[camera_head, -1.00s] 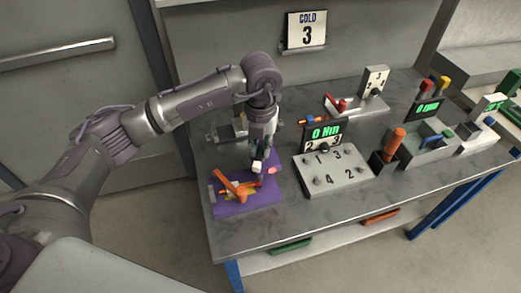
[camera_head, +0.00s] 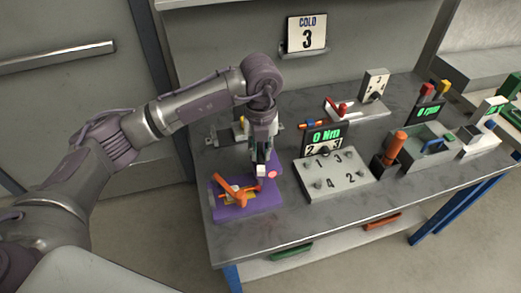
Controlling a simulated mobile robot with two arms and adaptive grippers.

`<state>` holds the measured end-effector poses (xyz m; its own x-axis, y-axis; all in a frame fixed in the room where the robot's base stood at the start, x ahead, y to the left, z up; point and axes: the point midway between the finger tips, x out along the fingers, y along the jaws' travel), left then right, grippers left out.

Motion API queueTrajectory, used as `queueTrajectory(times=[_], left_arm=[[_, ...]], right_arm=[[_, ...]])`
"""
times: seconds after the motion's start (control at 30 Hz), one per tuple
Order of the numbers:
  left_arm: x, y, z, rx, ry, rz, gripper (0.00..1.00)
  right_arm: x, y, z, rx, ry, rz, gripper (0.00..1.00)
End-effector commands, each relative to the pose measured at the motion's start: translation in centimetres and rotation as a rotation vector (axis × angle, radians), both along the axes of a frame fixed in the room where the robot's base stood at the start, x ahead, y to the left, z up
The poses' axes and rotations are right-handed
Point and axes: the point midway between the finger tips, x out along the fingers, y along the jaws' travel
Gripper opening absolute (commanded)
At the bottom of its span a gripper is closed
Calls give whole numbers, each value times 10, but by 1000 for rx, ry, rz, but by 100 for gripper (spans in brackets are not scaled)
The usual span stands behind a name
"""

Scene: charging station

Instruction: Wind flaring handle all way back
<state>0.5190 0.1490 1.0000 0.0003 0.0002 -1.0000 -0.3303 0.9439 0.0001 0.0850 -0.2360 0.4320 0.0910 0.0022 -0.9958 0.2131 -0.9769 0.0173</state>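The flaring tool is a purple block (camera_head: 240,207) at the left front of the workbench. An orange handle (camera_head: 233,194) lies across its top, with a small yellow part beneath it. A pink round knob (camera_head: 272,174) shows at the block's back right. My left gripper (camera_head: 260,174) points down right over the back of the purple block, beside the right end of the orange handle. Whether its fingers touch or grip the handle is too small to tell. My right gripper is not in view.
A grey panel numbered 1 to 4 (camera_head: 345,177) stands right of the tool, with a "0 Nm" display (camera_head: 326,137) behind it. An orange-handled tool (camera_head: 395,145) stands further right. The bench front (camera_head: 300,228) is clear.

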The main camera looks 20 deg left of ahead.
Motion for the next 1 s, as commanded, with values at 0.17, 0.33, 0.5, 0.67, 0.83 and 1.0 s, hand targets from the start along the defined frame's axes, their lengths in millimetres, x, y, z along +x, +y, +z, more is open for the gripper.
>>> queueTrajectory(times=[0.17,0.33,0.5,0.67,0.83,1.0], left_arm=[[1,0,1,-1,-3,0,44],[0,0,0,-1,-1,0,44],[1,0,6,0,-2,-1,44],[1,0,30,-1,-6,-2,44],[1,-1,68,-2,-6,-1,44],[1,0,99,-2,-4,-1,44]], right_arm=[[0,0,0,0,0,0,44],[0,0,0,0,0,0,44],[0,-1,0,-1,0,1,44],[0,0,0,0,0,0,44],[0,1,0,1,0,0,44],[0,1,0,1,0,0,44]])
